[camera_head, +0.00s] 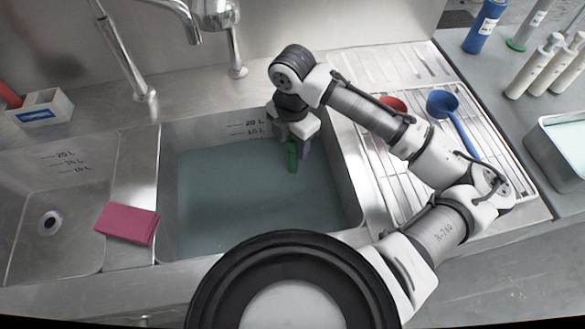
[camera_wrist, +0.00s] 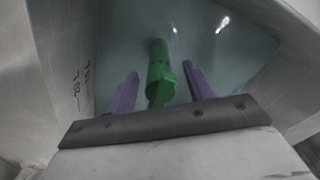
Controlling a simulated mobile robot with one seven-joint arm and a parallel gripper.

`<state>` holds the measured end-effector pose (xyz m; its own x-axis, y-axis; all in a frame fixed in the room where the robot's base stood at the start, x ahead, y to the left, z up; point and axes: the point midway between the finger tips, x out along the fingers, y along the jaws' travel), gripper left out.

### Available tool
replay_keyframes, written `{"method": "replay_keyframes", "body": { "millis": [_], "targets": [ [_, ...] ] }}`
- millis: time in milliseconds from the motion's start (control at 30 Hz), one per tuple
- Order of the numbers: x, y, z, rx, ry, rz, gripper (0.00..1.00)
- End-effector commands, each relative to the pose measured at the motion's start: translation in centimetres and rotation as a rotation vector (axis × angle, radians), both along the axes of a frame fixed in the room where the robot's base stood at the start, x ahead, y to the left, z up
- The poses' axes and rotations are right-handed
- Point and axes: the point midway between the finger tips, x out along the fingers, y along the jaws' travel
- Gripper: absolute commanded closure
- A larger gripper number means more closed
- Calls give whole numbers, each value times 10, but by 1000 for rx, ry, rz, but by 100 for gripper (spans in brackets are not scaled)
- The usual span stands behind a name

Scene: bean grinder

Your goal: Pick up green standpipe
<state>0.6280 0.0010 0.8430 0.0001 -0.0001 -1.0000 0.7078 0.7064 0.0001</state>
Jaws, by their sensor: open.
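The green standpipe (camera_head: 292,155) stands in the water-filled right sink basin (camera_head: 185,212), near its back right corner. In the wrist view the green standpipe (camera_wrist: 158,75) lies between the two purple fingers, its ridged end nearest the gripper. My gripper (camera_head: 299,148) points down over the basin at the standpipe. In the wrist view my gripper (camera_wrist: 158,85) is open, with gaps visible between the pipe and both fingers. The pipe's lower end is under the cloudy water and hard to make out.
A faucet (camera_head: 135,70) rises behind the basins. A pink cloth (camera_head: 127,223) lies on the divider beside the empty left basin (camera_head: 25,255). A drying rack (camera_head: 395,195) with a red bowl (camera_head: 393,103) and blue ladle (camera_head: 443,104) is at right. The basin walls stand close to my gripper.

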Motion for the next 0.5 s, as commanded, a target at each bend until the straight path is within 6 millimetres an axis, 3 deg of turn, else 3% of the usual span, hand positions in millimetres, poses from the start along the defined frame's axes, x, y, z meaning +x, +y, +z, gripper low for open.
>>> {"method": "replay_keyframes", "body": {
  "millis": [200,400,500],
  "targets": [
    [0,0,-20,0,1,1,48],
    [0,0,-21,0,0,1,48],
    [0,0,-21,0,0,1,60]
  ]
}}
